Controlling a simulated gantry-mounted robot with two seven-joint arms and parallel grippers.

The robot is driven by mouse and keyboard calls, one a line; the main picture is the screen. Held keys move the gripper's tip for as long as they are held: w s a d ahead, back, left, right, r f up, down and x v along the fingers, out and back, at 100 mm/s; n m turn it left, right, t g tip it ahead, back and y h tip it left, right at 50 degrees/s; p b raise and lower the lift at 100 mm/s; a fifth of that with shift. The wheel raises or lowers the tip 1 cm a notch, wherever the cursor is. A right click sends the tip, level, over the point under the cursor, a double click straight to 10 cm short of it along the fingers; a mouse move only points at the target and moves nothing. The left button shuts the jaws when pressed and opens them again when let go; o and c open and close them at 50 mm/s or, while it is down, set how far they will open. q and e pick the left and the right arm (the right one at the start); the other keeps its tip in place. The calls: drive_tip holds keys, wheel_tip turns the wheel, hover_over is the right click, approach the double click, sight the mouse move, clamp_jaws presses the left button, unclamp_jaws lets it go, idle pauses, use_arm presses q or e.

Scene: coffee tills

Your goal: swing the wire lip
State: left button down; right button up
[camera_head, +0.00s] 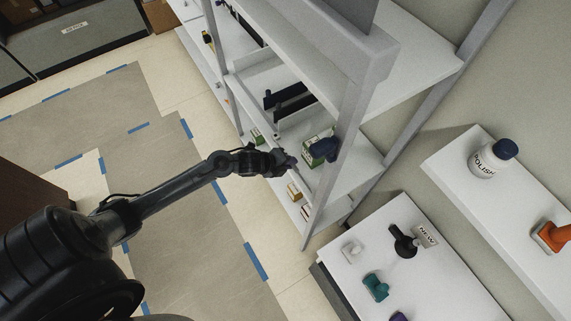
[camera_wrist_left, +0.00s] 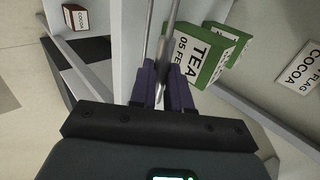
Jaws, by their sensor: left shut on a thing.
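My left gripper (camera_head: 288,160) is at the front of the white shelf unit, beside a middle shelf. In the left wrist view its dark purple fingers (camera_wrist_left: 163,82) are closed on a thin grey metal wire, the wire lip (camera_wrist_left: 167,45), which runs away from me along the shelf front. In the head view the wire is too thin to make out clearly. A green and white TEA box (camera_wrist_left: 205,52) stands just right of the fingers in the wrist view; a green box (camera_head: 312,155) also shows behind the gripper in the head view. My right gripper is not in view.
Small boxes (camera_head: 294,191) sit on the lower shelf; a COCOA box (camera_wrist_left: 76,17) shows in the wrist view. A shelf post (camera_head: 335,160) stands right of the gripper. A white table (camera_head: 350,285) holds stamps, and a ledge holds a POLISH bottle (camera_head: 484,163). The floor left is clear.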

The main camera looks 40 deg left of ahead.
use_arm(q)
drive_tip(key=shift+w, duration=0.15)
drive_tip(key=shift+w+d+r, duration=0.15)
drive_tip(key=shift+w+d, duration=0.05)
drive_tip(key=shift+w, duration=0.45)
drive_tip(key=c, duration=1)
unclamp_jaws()
